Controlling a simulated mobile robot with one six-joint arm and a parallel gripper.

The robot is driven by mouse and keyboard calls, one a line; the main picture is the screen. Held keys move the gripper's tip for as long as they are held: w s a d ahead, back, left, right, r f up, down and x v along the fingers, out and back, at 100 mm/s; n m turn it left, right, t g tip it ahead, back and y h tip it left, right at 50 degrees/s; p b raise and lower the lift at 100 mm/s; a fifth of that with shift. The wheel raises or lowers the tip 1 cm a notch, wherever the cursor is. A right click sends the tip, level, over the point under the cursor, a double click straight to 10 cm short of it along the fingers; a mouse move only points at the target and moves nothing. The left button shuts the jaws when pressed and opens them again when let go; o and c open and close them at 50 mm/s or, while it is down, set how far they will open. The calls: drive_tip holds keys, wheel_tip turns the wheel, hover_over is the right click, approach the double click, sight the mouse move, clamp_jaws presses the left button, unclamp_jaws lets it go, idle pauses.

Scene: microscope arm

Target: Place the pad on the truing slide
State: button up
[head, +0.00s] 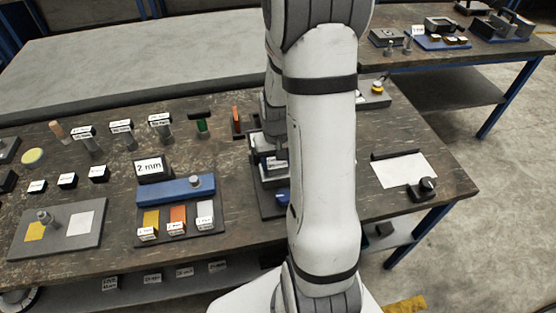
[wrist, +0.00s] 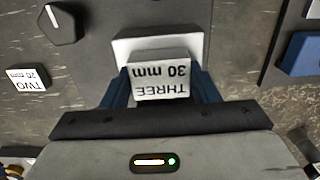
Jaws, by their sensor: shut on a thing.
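In the wrist view my gripper (wrist: 160,88) has its two dark blue fingers on either side of a white block labelled THREE 30 mm (wrist: 162,80). It is shut on this block. A pale flat piece (wrist: 150,45) shows just beyond the block, over a dark grey plate (wrist: 110,22). I cannot tell whether the block touches it. I cannot tell which part is the truing slide.
A black knob (wrist: 62,22) and a TWO 20 mm label (wrist: 27,78) are at left in the wrist view. A blue block (wrist: 302,55) is at right. The head view shows a tray (head: 208,238) with yellow, orange and white pieces, and a white sheet (head: 405,170) at right.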

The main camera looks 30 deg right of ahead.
sight(277, 162)
drive_tip(key=o, duration=1.5)
drive_tip(key=shift+f, duration=0.1)
drive_tip(key=shift+c, duration=0.2)
wheel_tip(277, 162, up, 11)
drive_tip(key=s+a+r+n+t, duration=0.3)
drive_tip(key=s+a+r, duration=0.6)
drive_tip(key=s+a, duration=0.3)
drive_tip(key=shift+s+r, duration=0.15)
drive_tip(key=shift+s, duration=0.2)
